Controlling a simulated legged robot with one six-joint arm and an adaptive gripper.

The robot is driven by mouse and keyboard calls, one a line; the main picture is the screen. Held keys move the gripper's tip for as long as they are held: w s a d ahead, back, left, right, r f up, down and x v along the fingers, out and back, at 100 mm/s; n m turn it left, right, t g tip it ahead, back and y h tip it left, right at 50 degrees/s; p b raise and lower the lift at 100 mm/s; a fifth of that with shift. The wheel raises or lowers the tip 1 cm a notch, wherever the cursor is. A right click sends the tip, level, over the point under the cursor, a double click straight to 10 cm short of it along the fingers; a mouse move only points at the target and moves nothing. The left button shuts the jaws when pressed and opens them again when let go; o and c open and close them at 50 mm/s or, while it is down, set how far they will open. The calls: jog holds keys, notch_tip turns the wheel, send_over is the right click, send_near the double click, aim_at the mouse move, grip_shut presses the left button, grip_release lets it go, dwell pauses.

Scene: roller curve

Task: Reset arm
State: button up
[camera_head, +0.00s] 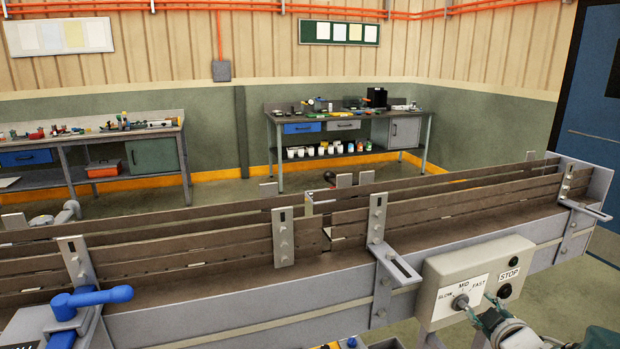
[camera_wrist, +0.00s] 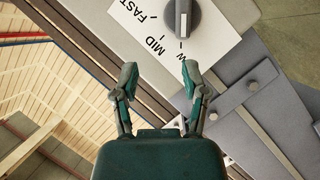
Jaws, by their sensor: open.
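My gripper (camera_head: 482,308) is at the right front in the head view, just in front of a control box (camera_head: 447,272). It also shows in the wrist view (camera_wrist: 160,74), with its two green and grey fingers spread and nothing between them. A grey dial knob (camera_head: 460,302) sits on the white SLOW, MID, FAST plate. In the wrist view the knob (camera_wrist: 183,18) is beyond the fingertips, apart from them. The lower end of its ridge lies near a "W", with the rest of that word hidden by a finger.
A conveyor (camera_head: 230,312) with dark side boards crosses the view, with metal brackets along it. A blue handle (camera_head: 92,297) stands at its left front. A dark STOP button (camera_head: 504,291) is on the box. Workbenches (camera_head: 347,117) stand far behind.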

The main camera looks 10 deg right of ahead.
jog(key=s+a+r+m+g+h, duration=0.25)
jog(key=a+r+m+g, duration=0.2)
jog(key=a, duration=0.45)
jog(key=s+a+f+m+g+y, duration=0.2)
jog(key=s+a+m+g+y, duration=0.1)
jog(key=s+a, duration=1.1)
jog(key=shift+a+f+g+y, duration=0.25)
jog(key=shift+a+g+y, duration=0.6)
jog(key=shift+a+y, duration=0.3)
jog(key=shift+a, duration=0.1)
